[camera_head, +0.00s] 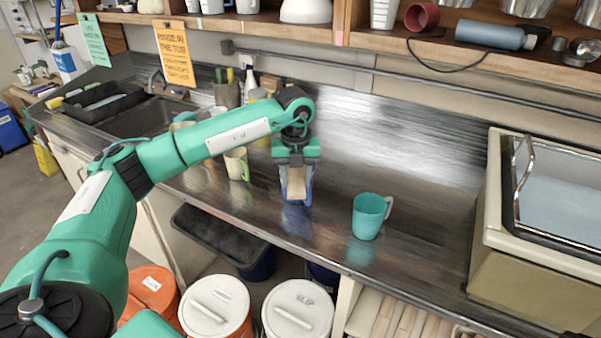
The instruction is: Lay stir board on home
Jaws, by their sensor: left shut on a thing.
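My left gripper (297,190) hangs above the metal counter (310,232), near its front edge, pointing down. It is shut on a flat beige piece that looks like the stir board (297,183). Blue shows around and below the fingers; I cannot tell whether it is a part of the gripper or a separate thing. Whether the board touches the counter is unclear. I cannot make out a marked home spot. My right gripper is not in view.
A teal mug (368,216) stands right of the gripper, and a cream mug (237,163) stands left. A beige-sided basin (520,265) stands at the right. Lidded buckets (214,304) are below the counter. The counter behind the teal mug is clear.

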